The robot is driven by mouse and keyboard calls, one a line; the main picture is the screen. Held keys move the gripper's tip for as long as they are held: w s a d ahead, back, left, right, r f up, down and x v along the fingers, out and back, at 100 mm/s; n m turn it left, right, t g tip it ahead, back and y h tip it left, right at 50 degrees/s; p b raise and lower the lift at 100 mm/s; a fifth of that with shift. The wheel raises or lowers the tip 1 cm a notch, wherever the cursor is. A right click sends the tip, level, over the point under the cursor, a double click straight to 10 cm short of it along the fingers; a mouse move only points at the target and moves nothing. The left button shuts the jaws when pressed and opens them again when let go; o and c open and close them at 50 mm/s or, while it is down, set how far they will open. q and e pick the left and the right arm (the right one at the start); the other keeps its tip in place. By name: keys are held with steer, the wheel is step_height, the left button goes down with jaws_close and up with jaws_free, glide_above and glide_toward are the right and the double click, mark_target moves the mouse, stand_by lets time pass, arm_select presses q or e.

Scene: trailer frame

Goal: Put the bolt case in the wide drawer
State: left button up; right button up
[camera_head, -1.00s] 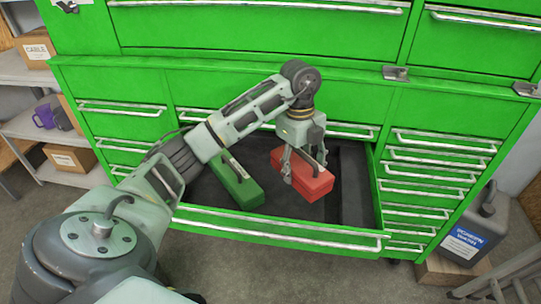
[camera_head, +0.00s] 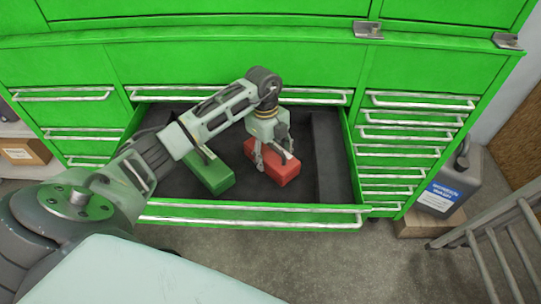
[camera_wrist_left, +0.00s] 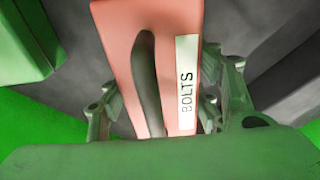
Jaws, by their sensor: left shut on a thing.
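The bolt case (camera_head: 268,166) is a red box with a dark handle on top. It is inside the open wide drawer (camera_head: 250,216), right of a green case; whether it touches the drawer floor I cannot tell. My left gripper (camera_head: 272,160) is over it and shut on it. In the left wrist view the bolt case (camera_wrist_left: 165,30) fills the space between the fingers, with a white label reading BOLTS. My right gripper is not in view.
A green case (camera_head: 213,176) lies in the drawer left of the bolt case. Bare dark drawer floor shows to the right. A dark jug (camera_head: 448,185) stands on a box right of the cabinet, near a ladder (camera_head: 500,235).

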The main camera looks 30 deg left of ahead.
arm_select(q)
steer(key=shift+f, duration=0.55)
steer(key=o, duration=1.1)
steer(key=shift+f, duration=0.15)
steer(key=o, duration=0.4)
steer(key=shift+o, duration=0.2)
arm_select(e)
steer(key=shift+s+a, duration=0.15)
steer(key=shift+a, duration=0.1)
